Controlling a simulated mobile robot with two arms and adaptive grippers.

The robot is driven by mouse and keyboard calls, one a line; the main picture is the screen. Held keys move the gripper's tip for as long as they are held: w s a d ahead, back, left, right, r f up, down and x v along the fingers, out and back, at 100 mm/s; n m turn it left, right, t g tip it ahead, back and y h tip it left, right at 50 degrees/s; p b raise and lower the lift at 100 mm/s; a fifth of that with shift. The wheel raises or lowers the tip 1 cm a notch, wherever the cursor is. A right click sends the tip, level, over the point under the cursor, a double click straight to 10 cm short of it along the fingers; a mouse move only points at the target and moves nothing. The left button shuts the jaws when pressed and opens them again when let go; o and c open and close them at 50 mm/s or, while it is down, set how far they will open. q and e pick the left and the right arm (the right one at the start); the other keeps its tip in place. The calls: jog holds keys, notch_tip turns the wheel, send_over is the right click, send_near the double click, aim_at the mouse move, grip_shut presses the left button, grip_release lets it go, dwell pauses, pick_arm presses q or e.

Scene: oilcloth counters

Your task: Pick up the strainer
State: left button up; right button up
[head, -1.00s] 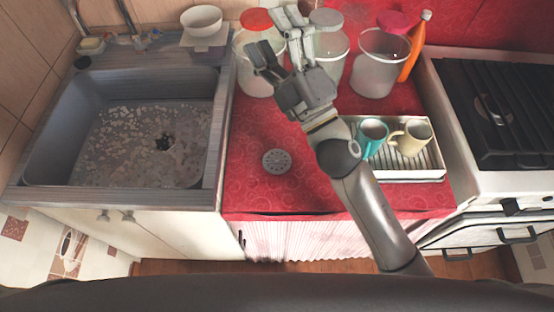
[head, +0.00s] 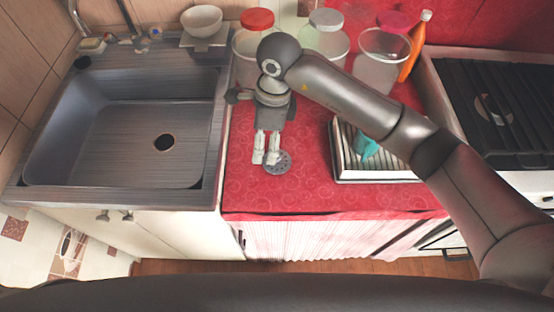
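The strainer (head: 281,167) is a small, flat, round grey disc with holes. It lies on the red patterned oilcloth (head: 245,190), right of the sink. My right gripper (head: 265,163) points down at the strainer's left side, with one fingertip overlapping the disc in the picture. The two fingers are close together with a narrow gap. I cannot tell whether they touch or grip the strainer. My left gripper is not in view.
The sink (head: 100,145) at left is empty with an open dark drain hole (head: 164,143). A dish rack (head: 375,177) with a teal mug (head: 364,145) sits under my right arm. Clear jars (head: 380,62) and an orange bottle (head: 414,45) stand behind. The stove (head: 500,100) is at right.

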jog(key=d, duration=0.1)
jog(key=w+d+h, duration=0.1)
jog(key=shift+w+d+h, duration=0.25)
jog(key=shift+d+h, duration=0.05)
jog(key=shift+d, duration=0.1)
send_over(283, 163)
jog(key=a, duration=0.1)
jog(key=f, duration=0.3)
jog(key=f+p, duration=0.1)
jog(key=shift+w+a+f, duration=0.2)
jog(key=shift+w+f, duration=0.1)
jog(key=shift+a+f+p, duration=0.1)
jog(key=shift+f+p, duration=0.7)
jog(key=shift+f, duration=2.1)
jog(key=c, duration=0.6)
